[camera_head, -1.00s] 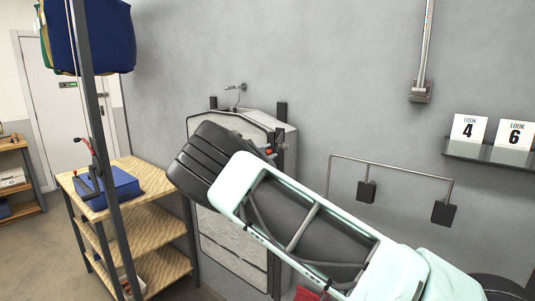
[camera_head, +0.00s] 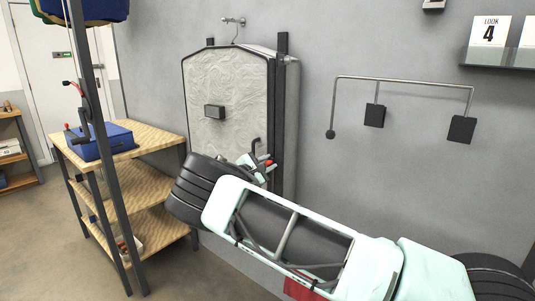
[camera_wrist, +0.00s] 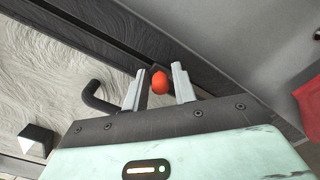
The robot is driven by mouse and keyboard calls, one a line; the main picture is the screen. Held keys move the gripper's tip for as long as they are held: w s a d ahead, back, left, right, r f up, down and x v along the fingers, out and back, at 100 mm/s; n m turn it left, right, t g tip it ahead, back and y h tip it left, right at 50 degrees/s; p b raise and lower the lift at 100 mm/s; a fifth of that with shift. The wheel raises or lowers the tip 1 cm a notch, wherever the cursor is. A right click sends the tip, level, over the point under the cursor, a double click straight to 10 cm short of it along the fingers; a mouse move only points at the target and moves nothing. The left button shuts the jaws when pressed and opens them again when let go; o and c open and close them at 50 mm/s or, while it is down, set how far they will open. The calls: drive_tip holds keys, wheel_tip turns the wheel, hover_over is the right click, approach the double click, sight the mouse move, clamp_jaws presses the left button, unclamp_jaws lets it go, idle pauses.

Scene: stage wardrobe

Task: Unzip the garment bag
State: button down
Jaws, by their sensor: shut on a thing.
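The garment bag (camera_head: 226,135) hangs upright on the grey wall, with a pale wrinkled front, dark edging and a dark strip down its right side. A red zip pull (camera_wrist: 159,82) sits between the fingertips in the wrist view. My gripper (camera_wrist: 158,87) is shut on it. In the head view my gripper (camera_head: 258,165) is at the bag's lower right side, partly hidden by my arm. A black curved handle (camera_wrist: 98,98) is left of the fingers. How far the zip is open cannot be told.
A small dark box (camera_head: 214,112) is on the bag's front. A wooden shelf unit (camera_head: 150,200) with a blue case (camera_head: 108,141) stands left. A metal rail (camera_head: 405,80) with dark pads is on the wall to the right. A red thing (camera_head: 303,290) is below my arm.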

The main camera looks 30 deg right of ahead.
wheel_tip(320, 180, down, 38)
drive_tip(key=b, duration=2.2)
drive_tip(key=shift+s, duration=0.15)
drive_tip(key=c, duration=1.3)
unclamp_jaws()
drive_tip(key=shift+f, duration=0.1)
drive_tip(key=shift+c, duration=0.2)
drive_tip(key=shift+r, duration=0.2)
drive_tip(key=p+v, duration=0.2)
drive_tip(key=v, duration=1.5)
drive_tip(key=shift+a, duration=0.2)
drive_tip(key=shift+f, duration=0.1)
